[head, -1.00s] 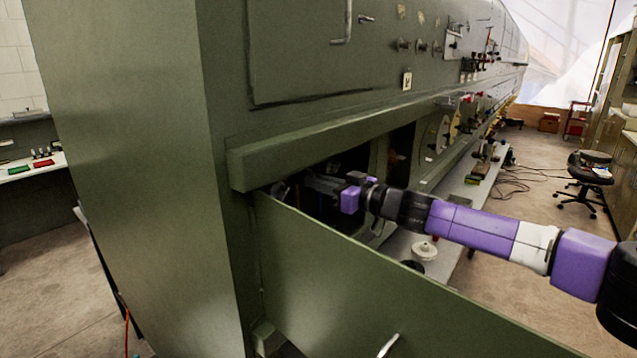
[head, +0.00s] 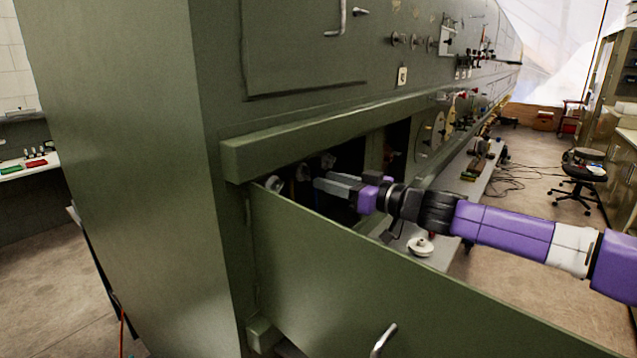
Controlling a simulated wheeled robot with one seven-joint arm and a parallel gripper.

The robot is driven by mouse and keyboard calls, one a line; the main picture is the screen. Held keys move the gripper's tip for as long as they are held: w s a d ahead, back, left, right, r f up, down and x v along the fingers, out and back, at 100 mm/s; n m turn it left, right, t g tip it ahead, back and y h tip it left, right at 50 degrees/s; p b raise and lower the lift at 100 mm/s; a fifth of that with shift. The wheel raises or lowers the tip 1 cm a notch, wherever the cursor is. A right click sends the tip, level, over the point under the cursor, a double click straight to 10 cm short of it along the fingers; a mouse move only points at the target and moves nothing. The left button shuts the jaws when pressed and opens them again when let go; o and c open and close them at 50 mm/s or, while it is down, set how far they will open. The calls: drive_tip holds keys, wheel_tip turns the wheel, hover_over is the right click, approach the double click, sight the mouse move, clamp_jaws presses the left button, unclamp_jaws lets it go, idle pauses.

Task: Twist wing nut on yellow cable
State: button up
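My gripper (head: 322,182) is at the open bay (head: 400,140) in the green fuselage panel, its grey fingers pointing left into the dark opening. Small pale round fittings (head: 302,172) show in the shadow just left of the fingertips; another (head: 275,184) sits at the bay's left end. I cannot make out a yellow cable or a wing nut among them. The fingers appear apart from these fittings. Whether they are open or shut cannot be told at this angle.
A green door (head: 340,270) with a metal handle (head: 384,340) hangs open below and in front of the bay. A green ledge (head: 300,140) juts out above it. A grey bench (head: 455,185) with a white round part (head: 420,246) stands to the right.

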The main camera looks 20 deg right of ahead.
drive_tip(key=shift+v, duration=1.5)
drive_tip(key=shift+a, duration=0.1)
